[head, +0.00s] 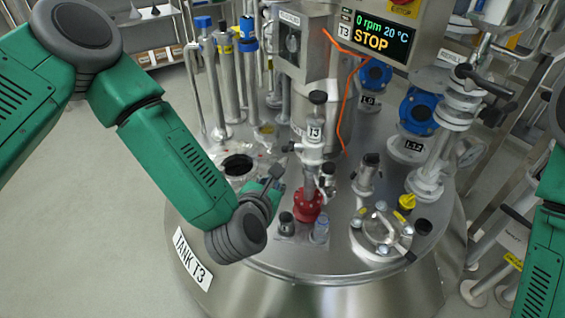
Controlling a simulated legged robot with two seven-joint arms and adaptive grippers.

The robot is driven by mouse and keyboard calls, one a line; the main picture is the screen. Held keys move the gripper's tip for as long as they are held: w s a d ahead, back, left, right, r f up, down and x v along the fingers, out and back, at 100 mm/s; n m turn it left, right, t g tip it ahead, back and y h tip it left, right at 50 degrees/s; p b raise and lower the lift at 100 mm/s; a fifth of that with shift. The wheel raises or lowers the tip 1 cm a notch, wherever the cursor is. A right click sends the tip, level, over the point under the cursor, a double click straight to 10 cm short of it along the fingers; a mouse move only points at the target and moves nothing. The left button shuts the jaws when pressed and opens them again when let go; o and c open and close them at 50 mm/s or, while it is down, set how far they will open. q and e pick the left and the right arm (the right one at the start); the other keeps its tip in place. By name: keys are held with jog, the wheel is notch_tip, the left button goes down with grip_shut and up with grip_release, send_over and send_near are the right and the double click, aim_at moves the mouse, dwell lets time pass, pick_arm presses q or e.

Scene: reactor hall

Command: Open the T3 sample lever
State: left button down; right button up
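The T3 sample valve (312,150) stands upright on the tank lid. It is a white and metal body with a T3 label, a black knob on top and a red flange (308,207) at its foot. A small dark handle (289,147) sticks out to its left; I cannot tell for sure that this is the sample lever. My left gripper (277,178) is just left of the valve's lower part, below that handle. It is small and partly hidden by its own wrist, so its opening is unclear. My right gripper is out of view.
The lid of tank T3 (270,248) is crowded. A control box (375,35) reads 0 rpm, 20 °C, STOP. An orange cable (346,95) hangs behind the valve. Blue-flanged fittings (418,112) and a clamped port (382,237) stand right. Open floor lies left.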

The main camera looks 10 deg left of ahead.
aim_at(288, 147)
pick_arm(q)
jog(key=w, duration=0.1)
jog(key=w+r, duration=0.1)
jog(key=w, duration=0.1)
jog(key=w+d+r, duration=0.1)
jog(key=shift+w+r+b, duration=0.15)
jog(key=shift+w+b, duration=0.15)
jog(key=shift+w, duration=0.05)
